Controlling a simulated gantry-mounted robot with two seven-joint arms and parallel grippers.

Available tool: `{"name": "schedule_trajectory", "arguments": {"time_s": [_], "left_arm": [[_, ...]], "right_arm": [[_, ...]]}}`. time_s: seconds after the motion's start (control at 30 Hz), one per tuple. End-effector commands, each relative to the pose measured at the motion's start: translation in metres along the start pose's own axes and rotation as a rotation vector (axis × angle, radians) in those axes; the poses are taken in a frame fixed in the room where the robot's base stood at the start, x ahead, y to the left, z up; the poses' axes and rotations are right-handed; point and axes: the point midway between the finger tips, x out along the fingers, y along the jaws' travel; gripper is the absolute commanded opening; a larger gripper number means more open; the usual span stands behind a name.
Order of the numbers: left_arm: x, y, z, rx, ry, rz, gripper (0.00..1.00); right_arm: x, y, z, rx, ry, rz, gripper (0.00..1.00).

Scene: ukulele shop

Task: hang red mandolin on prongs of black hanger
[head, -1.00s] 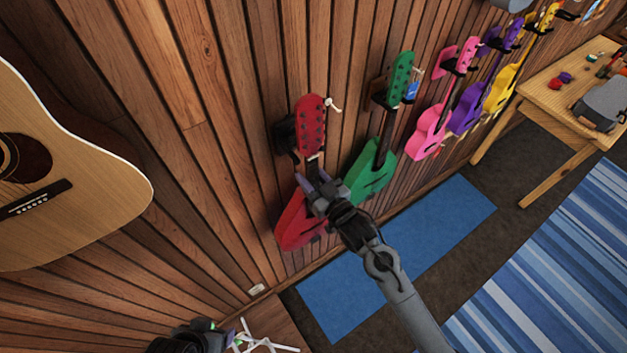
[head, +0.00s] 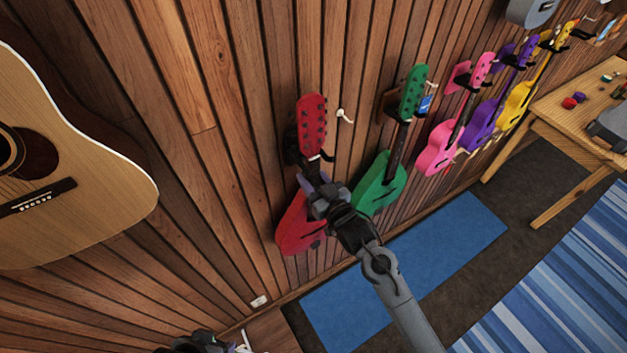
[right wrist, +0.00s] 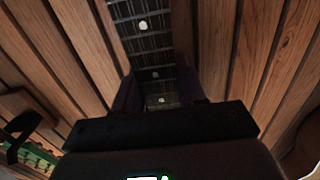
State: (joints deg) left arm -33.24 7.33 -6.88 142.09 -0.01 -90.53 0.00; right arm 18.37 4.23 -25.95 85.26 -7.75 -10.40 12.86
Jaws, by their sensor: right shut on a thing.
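The red mandolin (head: 300,228) is upright against the wood wall in the head view, its headstock (head: 312,120) at the top. My right gripper (head: 312,186) is shut on its neck, just above the body. In the right wrist view, the dark fretted neck (right wrist: 150,45) with pale dots runs between the fingers. The black hanger (head: 291,147) shows at the left of the headstock; a prong tip shows at its right. Whether the headstock rests on the prongs cannot be told.
A green ukulele (head: 380,185) hangs close at the right, with pink (head: 437,157), purple and yellow ones beyond. A large acoustic guitar (head: 110,210) is at the left. A wooden table (head: 545,130) stands at the right. A blue mat (head: 400,265) lies below.

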Motion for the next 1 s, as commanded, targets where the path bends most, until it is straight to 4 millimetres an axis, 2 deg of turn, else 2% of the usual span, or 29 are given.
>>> {"name": "schedule_trajectory", "arguments": {"time_s": [0.03, 0.47, 1.0], "left_arm": [[0.0, 0.0, 0.0, 0.0, 0.0, 0.0, 0.7], [0.0, 0.003, -0.001, -0.012, 0.002, 0.009, 0.7], [0.012, 0.002, 0.004, -0.006, 0.001, 0.005, 0.7]], "right_arm": [[0.001, 0.0, -0.005, -0.001, 0.009, 0.0, 0.0], [0.001, 0.0, -0.004, 0.0, 0.009, 0.0, 0.0], [0.001, 0.0, 0.015, -0.001, 0.009, 0.0, 0.0]]}}
